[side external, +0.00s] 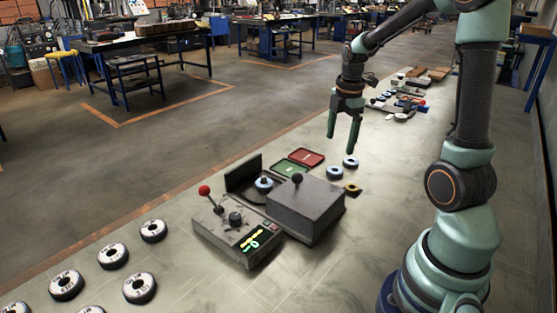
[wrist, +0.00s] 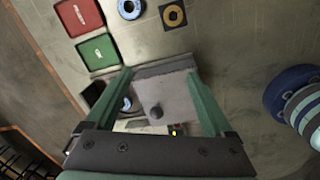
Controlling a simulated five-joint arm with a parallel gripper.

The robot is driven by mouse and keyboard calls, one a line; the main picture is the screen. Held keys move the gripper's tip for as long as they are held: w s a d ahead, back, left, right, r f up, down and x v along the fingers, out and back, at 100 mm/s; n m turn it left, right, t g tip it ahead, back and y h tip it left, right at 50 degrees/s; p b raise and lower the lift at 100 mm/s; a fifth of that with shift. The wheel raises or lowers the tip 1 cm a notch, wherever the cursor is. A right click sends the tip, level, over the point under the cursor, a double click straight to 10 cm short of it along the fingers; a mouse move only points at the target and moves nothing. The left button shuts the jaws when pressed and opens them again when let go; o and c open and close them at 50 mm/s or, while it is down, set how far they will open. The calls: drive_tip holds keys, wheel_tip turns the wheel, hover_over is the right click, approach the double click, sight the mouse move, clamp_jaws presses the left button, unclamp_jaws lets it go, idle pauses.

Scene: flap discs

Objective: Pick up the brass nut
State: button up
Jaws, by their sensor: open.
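The brass nut (side external: 352,189) lies flat on the bench to the right of the grey machine box in the side external view. It also shows at the top of the wrist view (wrist: 173,15) as a yellow-brown piece with a dark centre. My gripper (side external: 341,144) is open and empty, held above the bench with its fingers pointing down. The nut is outside the fingers. In the wrist view, the open fingers (wrist: 159,74) spread over the machine, and the nut appears beyond their tips.
The grey machine box (side external: 305,208) with a black knob stands beside the nut. A control box (side external: 236,235) with a red-topped lever adjoins it. Red (side external: 307,157) and green (side external: 291,169) trays sit nearby. Several white-faced discs (side external: 113,256) lie front left.

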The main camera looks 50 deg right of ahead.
drive_tip(key=s+d+f+n, duration=0.2)
drive_tip(key=d+f+n, duration=0.1)
drive_tip(key=d+f, duration=0.15)
drive_tip(key=g, duration=0.1)
hover_over(352, 189)
drive_tip(key=w+d, duration=0.1)
drive_tip(key=shift+n+y, duration=0.3)
drive_tip(key=shift+n, duration=0.1)
wheel_tip(352, 189, down, 7)
drive_tip(key=f, duration=0.4)
drive_tip(key=shift+s, duration=0.3)
drive_tip(key=shift+f, duration=0.65)
drive_tip(key=shift+c, duration=0.4)
clamp_jaws()
